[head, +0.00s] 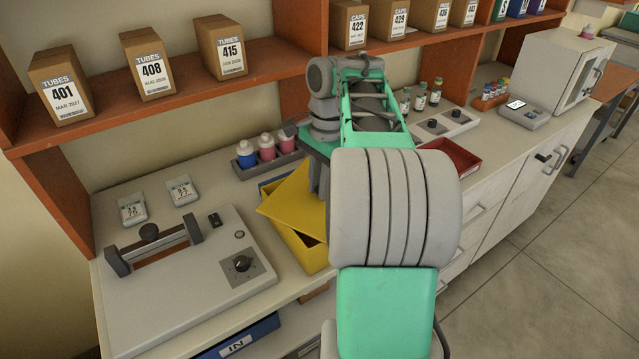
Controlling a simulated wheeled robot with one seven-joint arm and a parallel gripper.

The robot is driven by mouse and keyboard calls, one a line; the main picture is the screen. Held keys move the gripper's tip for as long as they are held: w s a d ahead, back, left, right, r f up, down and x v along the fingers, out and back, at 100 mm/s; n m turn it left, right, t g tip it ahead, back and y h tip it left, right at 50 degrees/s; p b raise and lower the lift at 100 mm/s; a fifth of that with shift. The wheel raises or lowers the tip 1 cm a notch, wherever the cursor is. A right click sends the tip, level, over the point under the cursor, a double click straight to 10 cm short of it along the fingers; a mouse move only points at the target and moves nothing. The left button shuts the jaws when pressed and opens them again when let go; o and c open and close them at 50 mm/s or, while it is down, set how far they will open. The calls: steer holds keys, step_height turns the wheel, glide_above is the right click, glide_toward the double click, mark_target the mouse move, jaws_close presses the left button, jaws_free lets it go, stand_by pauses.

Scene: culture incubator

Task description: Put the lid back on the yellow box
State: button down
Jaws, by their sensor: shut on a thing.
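The yellow box (308,254) stands on the counter, left of my arm, and its right part is hidden behind the arm. The yellow lid (290,206) is tilted above the box, with part of the box's inside showing below it. My gripper (320,182) is at the lid's right edge and shut on it. The fingertips are mostly hidden by my own arm. Whether the lid touches the box rim I cannot tell.
A grey device with a handle and dial (180,272) fills the counter on the left. A rack of small bottles (266,152) stands behind the box. A red tray (452,158) lies right of my arm. Shelves with cartons (148,65) run above the counter.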

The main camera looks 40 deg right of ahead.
stand_by(0.4)
steer(key=c, duration=1.2)
jaws_free()
steer(key=shift+o, duration=0.5)
steer(key=o, duration=0.4)
steer(key=shift+r, duration=0.1)
step_height(320, 180, up, 7)
steer(key=p, duration=0.8)
steer(key=shift+c, duration=0.2)
